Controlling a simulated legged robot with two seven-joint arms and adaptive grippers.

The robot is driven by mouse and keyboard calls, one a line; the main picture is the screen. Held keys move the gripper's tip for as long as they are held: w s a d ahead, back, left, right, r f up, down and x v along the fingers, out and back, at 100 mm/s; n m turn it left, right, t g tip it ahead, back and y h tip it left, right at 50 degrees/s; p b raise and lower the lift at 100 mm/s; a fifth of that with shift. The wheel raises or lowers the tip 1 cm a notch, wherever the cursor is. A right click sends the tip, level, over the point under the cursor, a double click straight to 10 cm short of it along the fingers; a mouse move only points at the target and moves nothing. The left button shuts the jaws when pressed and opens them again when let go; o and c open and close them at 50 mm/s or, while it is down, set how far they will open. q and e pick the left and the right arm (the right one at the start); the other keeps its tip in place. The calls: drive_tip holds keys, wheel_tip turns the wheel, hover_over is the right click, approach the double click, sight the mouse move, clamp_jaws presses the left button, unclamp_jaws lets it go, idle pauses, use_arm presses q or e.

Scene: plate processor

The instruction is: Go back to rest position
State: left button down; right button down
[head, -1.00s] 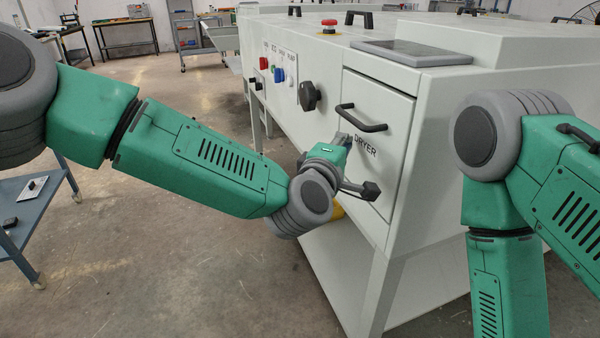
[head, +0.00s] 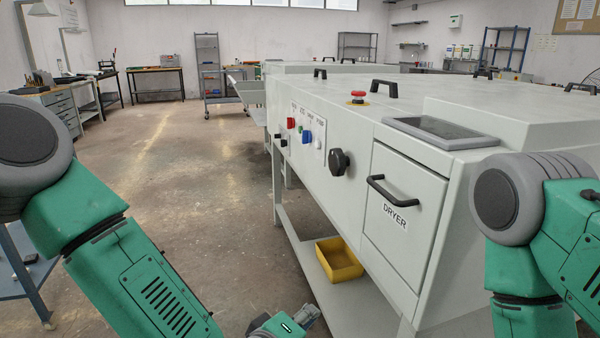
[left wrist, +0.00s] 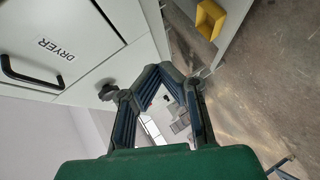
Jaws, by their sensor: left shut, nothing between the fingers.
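My left gripper (head: 308,315) is at the bottom edge of the head view, low and in front of the machine, apart from it. In the left wrist view its fingers (left wrist: 178,76) are shut with nothing between them. My left arm comes in from the left and hangs down. My right arm hangs at the right edge; its gripper is out of view. The dryer drawer (head: 402,215) with a black handle (head: 390,190) is closed on the machine front. It also shows at the upper left of the left wrist view (left wrist: 82,30).
The white machine (head: 330,185) fills the right half, with a red emergency button (head: 358,97) and a black knob (head: 339,162). A yellow bin (head: 339,260) sits on its lower shelf. A blue-grey table (head: 28,270) stands at the left. The floor between is open.

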use_arm(q)
drive_tip(key=s+a+f+m+g+y+p, duration=0.2)
drive_tip(key=s+a+f+m+g+y, duration=0.3)
drive_tip(key=s+a+f, duration=0.95)
drive_tip(key=s+a+f+m+g+y+p, duration=0.1)
drive_tip(key=s+a+g, duration=0.4)
drive_tip(key=s+a, duration=0.7)
drive_tip(key=a+f+m+y, duration=0.1)
drive_tip(key=a+m+y, duration=0.1)
drive_tip(key=a, duration=0.1)
drive_tip(key=shift+s+a+g, duration=0.15)
drive_tip(key=shift+a+g, duration=0.25)
drive_tip(key=shift+a+f, duration=0.2)
drive_tip(key=shift+a, duration=0.05)
